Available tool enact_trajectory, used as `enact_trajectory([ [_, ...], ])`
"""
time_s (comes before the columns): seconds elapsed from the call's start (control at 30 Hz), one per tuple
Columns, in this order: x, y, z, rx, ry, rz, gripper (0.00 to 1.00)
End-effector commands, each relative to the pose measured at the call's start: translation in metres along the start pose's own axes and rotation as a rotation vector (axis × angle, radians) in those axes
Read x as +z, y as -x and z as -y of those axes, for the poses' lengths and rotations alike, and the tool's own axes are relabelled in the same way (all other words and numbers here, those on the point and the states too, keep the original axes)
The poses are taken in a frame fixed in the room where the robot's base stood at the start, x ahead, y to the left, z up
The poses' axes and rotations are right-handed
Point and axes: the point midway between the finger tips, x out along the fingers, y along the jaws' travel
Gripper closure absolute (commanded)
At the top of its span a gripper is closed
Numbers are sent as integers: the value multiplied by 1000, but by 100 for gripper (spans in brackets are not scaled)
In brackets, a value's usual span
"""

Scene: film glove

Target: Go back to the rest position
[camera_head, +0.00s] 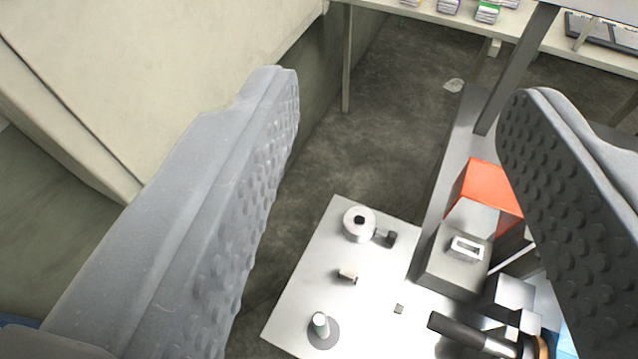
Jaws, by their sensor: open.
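My gripper (400,150) fills the near part of the view. Its two grey studded fingers stand wide apart, one at the left and one at the right. Nothing is between them. Beyond and below the gap lies a pale metal plate (310,270) with small parts on it. No rest position is marked in the view.
The plate bears a round white part (359,223) and a small cylinder (320,324). An orange box (488,188) and a grey block (457,262) stand right of it. A shelf table (520,30) is at the back. A pale wall (170,60) is at left. Bare floor (385,130) lies between.

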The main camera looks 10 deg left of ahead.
Motion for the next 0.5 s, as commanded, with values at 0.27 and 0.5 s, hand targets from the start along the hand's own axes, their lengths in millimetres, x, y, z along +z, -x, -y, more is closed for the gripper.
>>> enact_trajectory([
  [0.27,-6,9,0,4,8,-27,50],
  [0.5,-13,11,0,3,8,-27,50],
])
